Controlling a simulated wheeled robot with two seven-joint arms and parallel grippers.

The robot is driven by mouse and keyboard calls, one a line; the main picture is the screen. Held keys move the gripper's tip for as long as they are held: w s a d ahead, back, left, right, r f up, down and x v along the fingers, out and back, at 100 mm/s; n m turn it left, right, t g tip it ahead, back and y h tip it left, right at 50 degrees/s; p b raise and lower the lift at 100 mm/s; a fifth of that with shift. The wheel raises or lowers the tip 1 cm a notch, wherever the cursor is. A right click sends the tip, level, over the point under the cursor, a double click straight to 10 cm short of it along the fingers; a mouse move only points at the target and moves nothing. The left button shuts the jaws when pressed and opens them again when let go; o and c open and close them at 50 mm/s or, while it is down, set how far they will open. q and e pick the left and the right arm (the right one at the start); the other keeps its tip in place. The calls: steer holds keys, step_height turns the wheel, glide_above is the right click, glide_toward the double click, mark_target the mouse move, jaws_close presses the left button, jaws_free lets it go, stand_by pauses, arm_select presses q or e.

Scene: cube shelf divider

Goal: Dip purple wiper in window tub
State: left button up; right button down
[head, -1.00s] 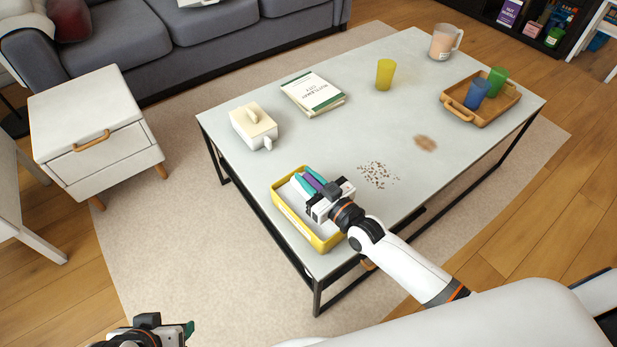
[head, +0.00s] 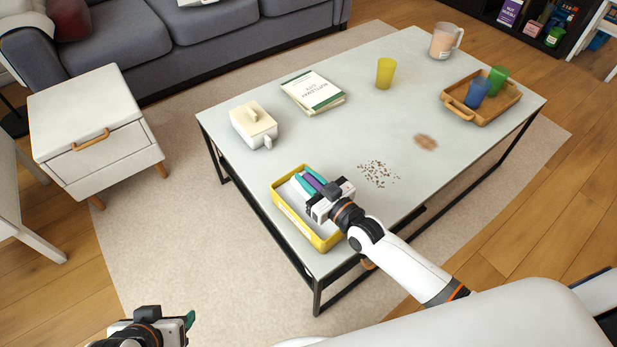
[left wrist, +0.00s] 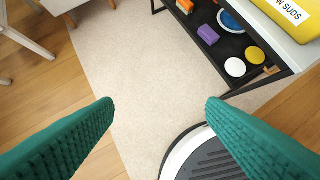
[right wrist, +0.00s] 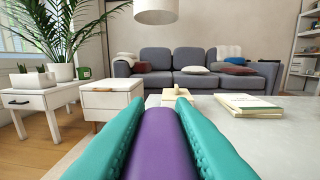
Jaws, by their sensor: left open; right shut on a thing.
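The yellow tub (head: 291,219) stands at the near left corner of the coffee table, and its label ends in "SUDS" in the left wrist view (left wrist: 292,12). My right gripper (head: 309,184) is over the tub, shut on the purple wiper (head: 314,181). In the right wrist view the purple wiper (right wrist: 160,140) lies between the two teal fingers. The wiper's lower end is hard to see, so I cannot tell whether it touches the tub's inside. My left gripper (left wrist: 160,105) is open and empty, low beside the table; it shows at the head view's bottom edge (head: 188,320).
On the coffee table (head: 330,140) are a cream lidded box (head: 253,125), books (head: 313,92), a yellow cup (head: 385,73), a wooden tray (head: 458,107) with cups, a pitcher (head: 445,41), crumbs (head: 378,173) and a brown stain (head: 425,142). A lower shelf (left wrist: 222,55) holds several small items.

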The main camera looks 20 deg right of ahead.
arm_select(q)
steer(key=shift+w+d+r+t+b, duration=0.2)
steer(key=shift+w+t, duration=0.15)
steer(key=shift+w, duration=0.25)
steer(key=shift+w+d+r+t+b, duration=0.1)
steer(key=shift+w+d+r+t, duration=0.15)
steer(key=shift+w+t, duration=0.25)
steer(key=shift+w+d+r+t+b, duration=0.15)
steer(key=shift+w+r+t, duration=0.1)
steer(key=shift+w, duration=0.4)
arm_select(e)
steer(key=shift+f, duration=0.7)
arm_select(q)
steer(key=shift+w+d+r+t+h+b, duration=0.2)
steer(key=shift+w+d+r+t+h, duration=0.1)
steer(key=shift+w+r+t, duration=0.3)
steer(key=shift+w+d+r+t+h+b, duration=0.25)
steer(key=shift+w+t, duration=0.25)
steer(key=shift+w, duration=0.25)
arm_select(e)
steer(key=shift+f, duration=0.45)
stand_by(0.8)
